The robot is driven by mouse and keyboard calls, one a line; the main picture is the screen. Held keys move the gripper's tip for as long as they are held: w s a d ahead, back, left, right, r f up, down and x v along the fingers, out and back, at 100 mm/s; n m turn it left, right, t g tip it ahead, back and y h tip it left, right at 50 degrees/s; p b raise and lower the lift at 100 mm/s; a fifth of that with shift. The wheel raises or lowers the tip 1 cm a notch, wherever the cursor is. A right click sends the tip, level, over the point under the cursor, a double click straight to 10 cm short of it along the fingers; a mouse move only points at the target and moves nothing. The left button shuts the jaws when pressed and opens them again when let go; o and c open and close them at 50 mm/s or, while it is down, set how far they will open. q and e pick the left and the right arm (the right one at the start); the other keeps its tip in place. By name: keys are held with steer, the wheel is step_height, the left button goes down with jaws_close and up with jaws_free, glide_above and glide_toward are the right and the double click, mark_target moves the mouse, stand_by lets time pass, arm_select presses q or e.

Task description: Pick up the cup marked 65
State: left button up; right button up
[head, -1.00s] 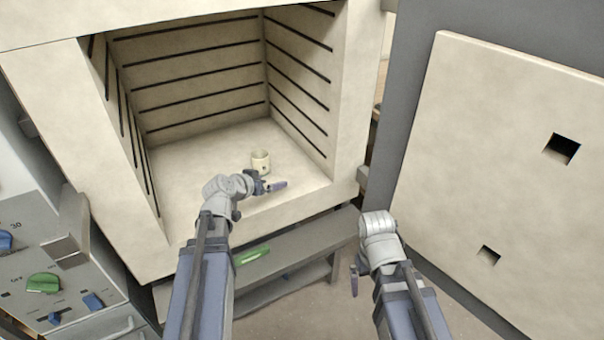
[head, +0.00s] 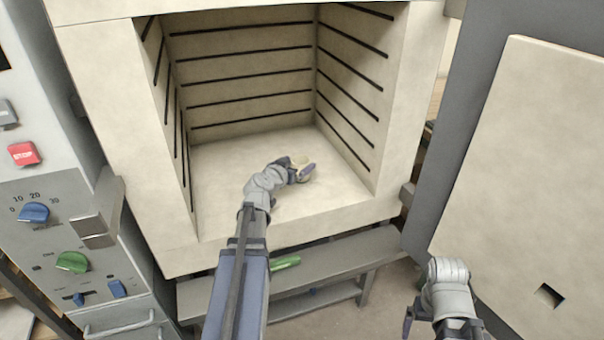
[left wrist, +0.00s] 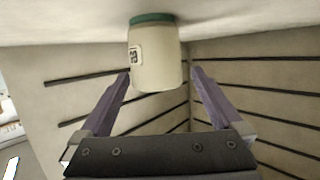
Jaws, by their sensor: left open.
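A cream cup (head: 302,159) stands on the floor of the open kiln, mostly hidden behind my left gripper (head: 302,170) in the head view. In the left wrist view the cup (left wrist: 157,62) appears inverted, with a green band at the picture's top and a small dark-marked label on its side; I cannot read the number surely. My left gripper (left wrist: 158,82) is open, its two purple fingers on either side of the cup's lower part in the picture, with gaps visible. My right gripper (head: 410,322) is outside the kiln near the lower right, its jaws unclear.
The kiln walls (head: 250,75) with dark grooves enclose the cup on the sides and back. The open kiln door (head: 520,170) stands at right. A control panel (head: 60,225) with knobs is at left. A grey bench (head: 340,255) with a green object (head: 285,263) is below the opening.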

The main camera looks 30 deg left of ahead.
mark_target(304, 160)
arm_select(q)
steer(key=shift+d+b+x, duration=0.2)
steer(key=shift+b+x, duration=0.55)
steer(key=shift+x, duration=1.9)
steer(key=shift+c, duration=0.5)
steer(key=c, duration=1.3)
